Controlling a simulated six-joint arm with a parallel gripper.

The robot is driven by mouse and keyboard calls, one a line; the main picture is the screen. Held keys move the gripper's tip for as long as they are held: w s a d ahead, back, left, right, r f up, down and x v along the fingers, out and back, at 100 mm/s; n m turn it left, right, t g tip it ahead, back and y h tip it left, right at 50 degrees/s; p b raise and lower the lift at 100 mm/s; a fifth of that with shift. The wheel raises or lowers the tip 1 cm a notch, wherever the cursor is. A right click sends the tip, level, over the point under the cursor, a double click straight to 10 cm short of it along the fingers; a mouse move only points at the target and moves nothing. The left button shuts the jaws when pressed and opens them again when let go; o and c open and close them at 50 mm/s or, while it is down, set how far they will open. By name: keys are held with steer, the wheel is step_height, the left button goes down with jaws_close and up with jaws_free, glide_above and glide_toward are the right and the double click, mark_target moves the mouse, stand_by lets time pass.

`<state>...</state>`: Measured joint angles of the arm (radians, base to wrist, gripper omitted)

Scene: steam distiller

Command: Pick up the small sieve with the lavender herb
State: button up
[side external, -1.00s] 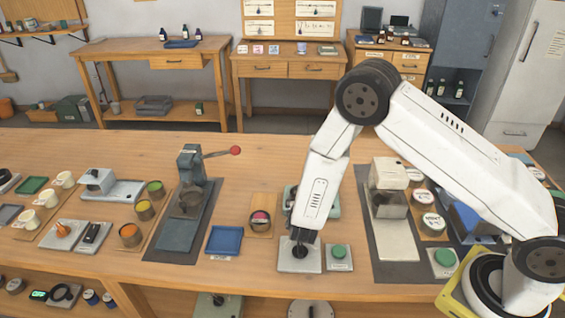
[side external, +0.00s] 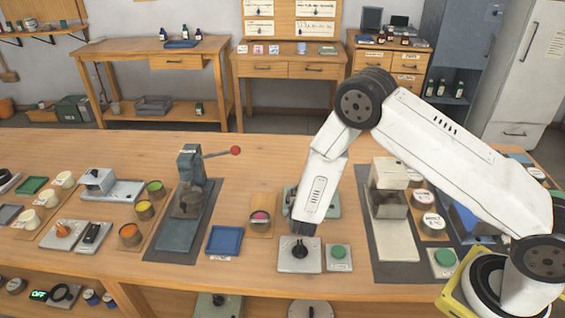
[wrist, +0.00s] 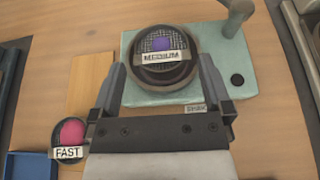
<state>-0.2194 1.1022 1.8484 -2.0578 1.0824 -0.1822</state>
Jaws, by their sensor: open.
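A round dark cup with a mesh top and a purple patch (wrist: 162,44) sits on a pale teal device in the wrist view; its label reads "MEDIUM". My gripper (wrist: 160,68) is open, with one finger on each side of the cup's near part. Nothing is gripped, and I cannot tell whether the fingers touch it. In the side view my arm hides this cup, and only parts of the teal device (side external: 333,202) show. A smaller cup with pink contents (wrist: 71,131), labelled "FAST", stands lower left in the wrist view.
The pink cup (side external: 260,217) and a blue tray (side external: 225,240) stand left of my arm. A grey plate with a black knob (side external: 299,250) and a green-button pad (side external: 338,251) lie in front. A lever press (side external: 190,190) stands farther left. Bare tabletop lies behind the press.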

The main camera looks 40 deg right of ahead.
steer(key=shift+x, duration=2)
steer(key=shift+f, duration=0.1)
steer(key=shift+s, duration=0.1)
steer(key=shift+c, duration=0.2)
steer(key=c, duration=1.1)
steer(key=shift+r, duration=1.2)
steer(key=s+a+r, duration=0.1)
steer(key=s+r, duration=0.9)
steer(key=s, duration=0.4)
steer(key=shift+a+r, duration=0.15)
steer(key=shift+r, duration=0.2)
